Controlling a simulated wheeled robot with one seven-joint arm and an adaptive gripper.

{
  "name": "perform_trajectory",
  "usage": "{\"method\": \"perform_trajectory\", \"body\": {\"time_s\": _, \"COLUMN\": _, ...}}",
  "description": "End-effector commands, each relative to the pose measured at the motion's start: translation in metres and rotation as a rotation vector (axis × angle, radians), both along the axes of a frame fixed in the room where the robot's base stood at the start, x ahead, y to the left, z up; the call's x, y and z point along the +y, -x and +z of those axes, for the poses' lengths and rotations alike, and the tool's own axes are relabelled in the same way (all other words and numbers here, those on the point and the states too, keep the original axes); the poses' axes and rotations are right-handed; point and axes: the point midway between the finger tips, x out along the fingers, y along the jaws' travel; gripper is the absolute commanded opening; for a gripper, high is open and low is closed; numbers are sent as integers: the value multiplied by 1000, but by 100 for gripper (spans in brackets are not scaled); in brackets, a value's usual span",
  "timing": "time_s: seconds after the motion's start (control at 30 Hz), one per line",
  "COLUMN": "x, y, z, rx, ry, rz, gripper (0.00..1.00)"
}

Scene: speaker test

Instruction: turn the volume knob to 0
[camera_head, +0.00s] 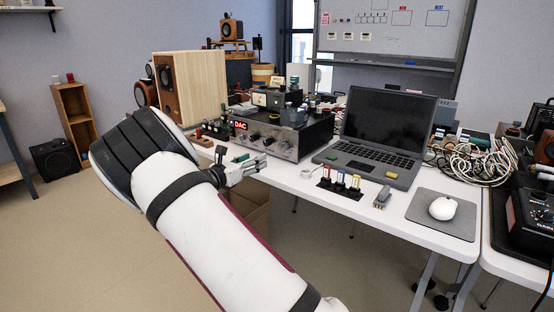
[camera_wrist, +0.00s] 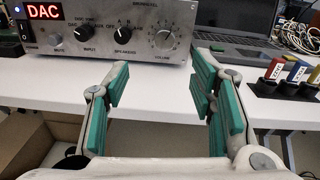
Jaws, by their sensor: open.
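The amplifier (camera_head: 310,139) stands on the white table with its front facing me and a red "DAC" display lit. Its volume knob (camera_wrist: 165,37) is a silver round knob at the right of the front panel in the wrist view, above the word "VOLUME"; its exact setting is too small to read. The knob also shows small in the head view (camera_head: 286,147). My gripper (camera_wrist: 160,85) is open and empty, its green-padded fingers apart, short of the panel and below the knob. In the head view, my gripper (camera_head: 263,163) is in front of the amplifier, touching nothing visible.
Black knobs (camera_wrist: 83,34) sit left of the volume knob. A laptop (camera_head: 384,130) stands right of the amplifier. Coloured labelled parts (camera_head: 340,182) lie near the table's front edge. A mouse (camera_head: 443,208) rests on a grey pad. A wooden speaker (camera_head: 196,88) stands behind left.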

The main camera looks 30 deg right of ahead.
Motion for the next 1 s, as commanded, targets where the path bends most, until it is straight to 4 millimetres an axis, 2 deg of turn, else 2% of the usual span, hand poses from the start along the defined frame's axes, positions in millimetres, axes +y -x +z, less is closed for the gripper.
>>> {"method": "perform_trajectory", "body": {"time_s": 0.07, "x": -1, "y": 2, "z": -7, "rx": -34, "ry": 9, "rz": -22, "gripper": 51}}
{"method": "perform_trajectory", "body": {"time_s": 0.23, "x": -13, "y": -1, "z": -8, "rx": -55, "ry": 10, "rz": -34, "gripper": 51}}
{"method": "perform_trajectory", "body": {"time_s": 0.7, "x": -95, "y": -31, "z": -8, "rx": -50, "ry": 12, "rz": -33, "gripper": 51}}
{"method": "perform_trajectory", "body": {"time_s": 1.0, "x": -126, "y": -43, "z": -7, "rx": -49, "ry": 10, "rz": -31, "gripper": 51}}
